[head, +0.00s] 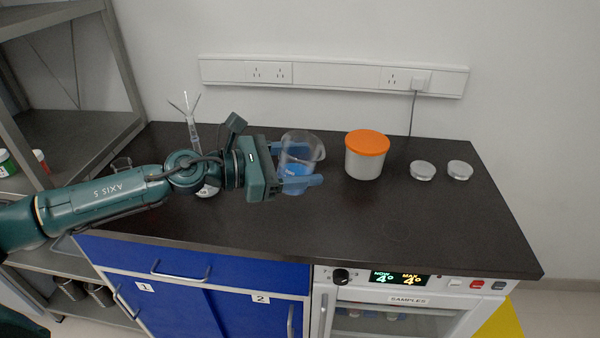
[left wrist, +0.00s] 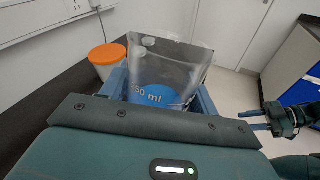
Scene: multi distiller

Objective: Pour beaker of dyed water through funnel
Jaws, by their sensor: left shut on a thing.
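A clear beaker (head: 303,146) with blue liquid in it stands upright at the mid-back of the dark counter. My left gripper (head: 300,183) is shut on it, with its blue fingers on either side of it. My right gripper (left wrist: 254,120) shows at the right of the left wrist view, fingers apart and empty.
A white tub with an orange lid (head: 366,155) stands right of the beaker. Two small clear dishes (head: 422,171) (head: 460,170) lie farther right. A small glass vessel (head: 121,164) stands at the counter's left edge. The counter's front right (head: 430,225) is clear.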

